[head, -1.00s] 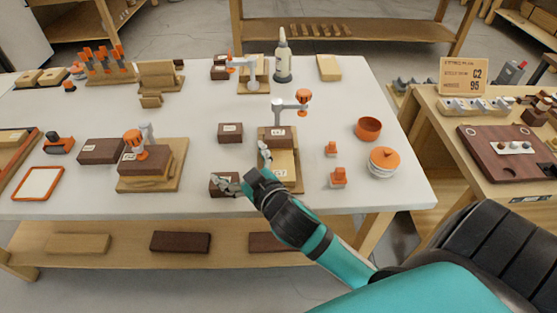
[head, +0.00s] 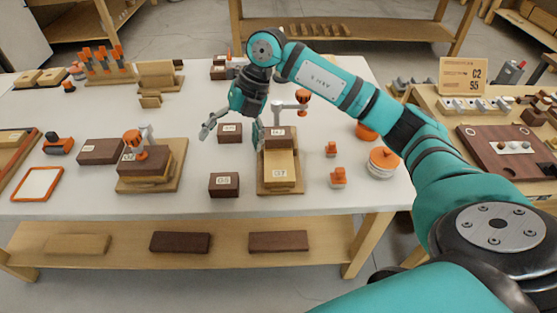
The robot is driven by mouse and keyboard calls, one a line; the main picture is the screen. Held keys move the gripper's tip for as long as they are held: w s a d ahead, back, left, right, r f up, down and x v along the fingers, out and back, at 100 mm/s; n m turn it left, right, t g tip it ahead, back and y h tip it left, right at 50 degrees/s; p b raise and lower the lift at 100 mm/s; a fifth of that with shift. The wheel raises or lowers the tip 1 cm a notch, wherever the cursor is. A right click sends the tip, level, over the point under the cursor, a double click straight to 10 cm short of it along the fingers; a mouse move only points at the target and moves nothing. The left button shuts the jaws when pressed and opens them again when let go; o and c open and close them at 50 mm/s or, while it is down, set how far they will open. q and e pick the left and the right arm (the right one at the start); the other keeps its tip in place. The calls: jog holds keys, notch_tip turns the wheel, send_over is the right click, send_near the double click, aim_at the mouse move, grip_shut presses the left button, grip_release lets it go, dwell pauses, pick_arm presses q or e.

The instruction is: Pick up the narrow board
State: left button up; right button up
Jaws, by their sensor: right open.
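Several boards and blocks are on the white bench, and I cannot tell for certain which is the narrow board. A small dark brown labelled block (head: 229,132) lies left of the centre fixture. A similar dark block (head: 224,184) lies nearer the front edge. A dark block (head: 278,140) and a light wooden piece (head: 281,166) sit on the centre fixture's base. My right gripper (head: 231,140) is open and points down, its fingers on either side of the farther small block in the picture. Whether they touch it cannot be told. My left gripper is out of view.
The centre clamp (head: 291,106) with its orange knob stands close right of the gripper. Another clamp fixture (head: 134,145) holds a board at left. Orange parts and a lidded jar (head: 382,162) are at right. Bare bench (head: 195,160) lies left of the small blocks.

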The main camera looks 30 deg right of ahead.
jog(key=d+r+m+g+h, duration=0.1)
jog(key=d+r+m+h, duration=0.15)
jog(key=d, duration=0.45)
jog(key=d+r+m+h, duration=0.1)
jog(key=d+h, duration=0.2)
jog(key=d, duration=0.3)
jog(key=p, duration=0.1)
send_over(279, 157)
jog(key=shift+n, duration=0.25)
jog(key=f, duration=1.1)
jog(key=shift+s+d+f, duration=0.1)
jog(key=shift+s+d, duration=0.1)
jog(key=shift+d, duration=0.05)
jog(key=f, duration=0.1)
jog(key=f+p, duration=0.1)
jog(key=f, duration=0.3)
jog(key=shift+w+a+f, duration=0.15)
jog(key=shift+a, duration=0.2)
jog(key=shift+f, duration=0.55)
jog(key=shift+w+r, duration=0.1)
jog(key=c, duration=1.3)
